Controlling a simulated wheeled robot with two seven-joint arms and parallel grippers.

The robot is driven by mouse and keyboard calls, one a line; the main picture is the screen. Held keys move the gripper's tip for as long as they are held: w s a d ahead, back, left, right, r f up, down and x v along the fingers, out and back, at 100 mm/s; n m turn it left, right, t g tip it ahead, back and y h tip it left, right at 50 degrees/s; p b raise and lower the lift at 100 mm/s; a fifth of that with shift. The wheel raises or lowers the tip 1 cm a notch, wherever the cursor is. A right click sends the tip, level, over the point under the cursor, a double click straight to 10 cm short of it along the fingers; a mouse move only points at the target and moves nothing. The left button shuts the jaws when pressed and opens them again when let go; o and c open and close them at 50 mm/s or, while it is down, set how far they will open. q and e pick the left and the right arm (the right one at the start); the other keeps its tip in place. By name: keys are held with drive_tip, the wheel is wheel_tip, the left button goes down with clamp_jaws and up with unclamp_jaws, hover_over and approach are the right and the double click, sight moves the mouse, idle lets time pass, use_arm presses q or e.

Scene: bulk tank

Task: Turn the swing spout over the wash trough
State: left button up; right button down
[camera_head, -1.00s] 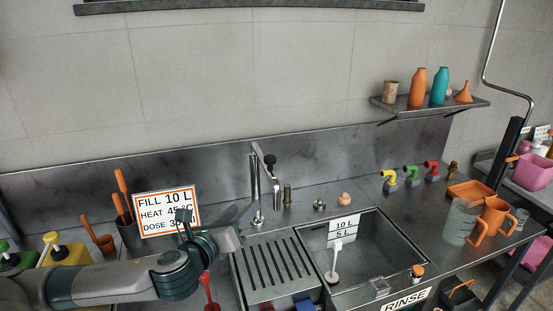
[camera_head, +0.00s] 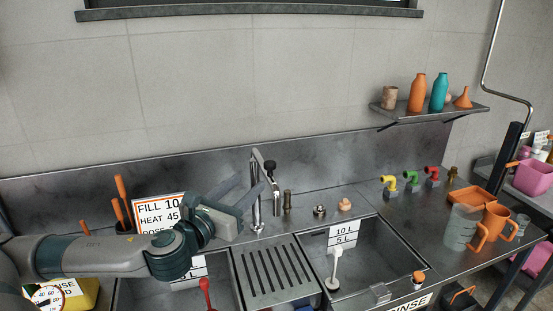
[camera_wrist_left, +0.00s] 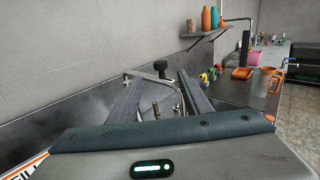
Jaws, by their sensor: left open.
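The chrome swing spout (camera_head: 271,178) stands at the back of the steel counter, with a black knob on top. Its outlet hangs behind the ribbed drainer, between the two basins. In the left wrist view the spout (camera_wrist_left: 150,76) shows between my fingers, beyond or level with their tips; I cannot tell how deep. My left gripper (camera_head: 250,183) is open and empty, just left of the spout; its fingers also show in the left wrist view (camera_wrist_left: 160,76). The left basin (camera_head: 215,291), apparently the wash trough, is partly hidden under my left arm. My right gripper is out of view.
The rinse basin (camera_head: 379,257) lies right of the ribbed drainer (camera_head: 277,274) and holds a white-handled tool. A fill sign (camera_head: 150,208) stands behind my arm. A shelf (camera_head: 425,108) with bottles hangs at the right. Jugs (camera_head: 462,226) stand far right.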

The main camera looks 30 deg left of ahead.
sight(264, 173)
use_arm(q)
drive_tip(key=w+a+p, duration=0.1)
drive_tip(key=w+p, duration=0.4)
drive_tip(key=w, duration=1.1)
drive_tip(key=shift+w+a, duration=0.15)
drive_tip(key=shift+w, duration=0.25)
clamp_jaws()
